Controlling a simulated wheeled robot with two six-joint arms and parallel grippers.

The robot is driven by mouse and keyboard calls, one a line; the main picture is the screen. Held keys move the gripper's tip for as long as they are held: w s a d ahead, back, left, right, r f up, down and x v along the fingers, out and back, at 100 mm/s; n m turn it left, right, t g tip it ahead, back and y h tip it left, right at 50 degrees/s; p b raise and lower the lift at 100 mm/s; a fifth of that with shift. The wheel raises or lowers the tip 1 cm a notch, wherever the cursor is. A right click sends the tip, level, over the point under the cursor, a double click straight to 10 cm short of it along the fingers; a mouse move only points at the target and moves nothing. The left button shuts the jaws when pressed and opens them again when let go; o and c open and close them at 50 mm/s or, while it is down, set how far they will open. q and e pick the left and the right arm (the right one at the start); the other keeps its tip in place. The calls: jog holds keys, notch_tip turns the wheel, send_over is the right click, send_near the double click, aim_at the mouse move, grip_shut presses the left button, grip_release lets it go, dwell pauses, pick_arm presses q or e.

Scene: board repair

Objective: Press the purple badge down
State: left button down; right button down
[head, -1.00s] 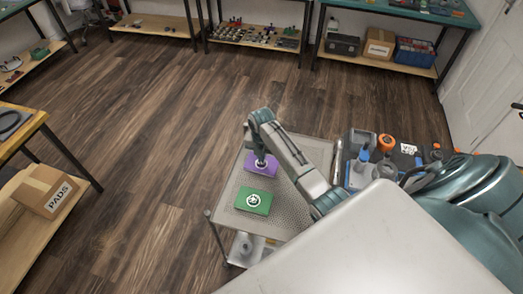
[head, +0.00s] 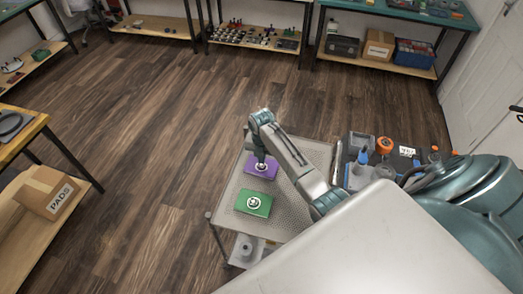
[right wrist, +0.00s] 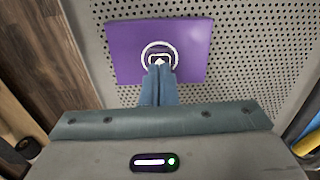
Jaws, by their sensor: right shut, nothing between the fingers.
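The purple badge (head: 251,167) is a flat square board with a white ring emblem, lying on a perforated metal cart top (head: 303,158). It also shows in the right wrist view (right wrist: 190,32), with the ring around its middle. My right gripper (head: 261,162) is shut and empty, pointing down at the ring. In the right wrist view its closed fingertips (right wrist: 160,66) overlap the ring's lower part; whether they touch the badge I cannot tell. My left gripper is not in view.
A green badge (head: 243,203) with a white emblem lies nearer on the same cart. Orange and blue tools crowd a dark surface (head: 408,152) to the right of the cart. A box marked PADS (head: 45,192) sits on a shelf at left. The floor beyond is clear.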

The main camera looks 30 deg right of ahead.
jog(key=shift+r+p, duration=1.9)
jog(key=shift+r, duration=0.4)
jog(key=shift+r+p, duration=0.6)
jog(key=shift+r, duration=0.35)
jog(key=shift+f, duration=0.1)
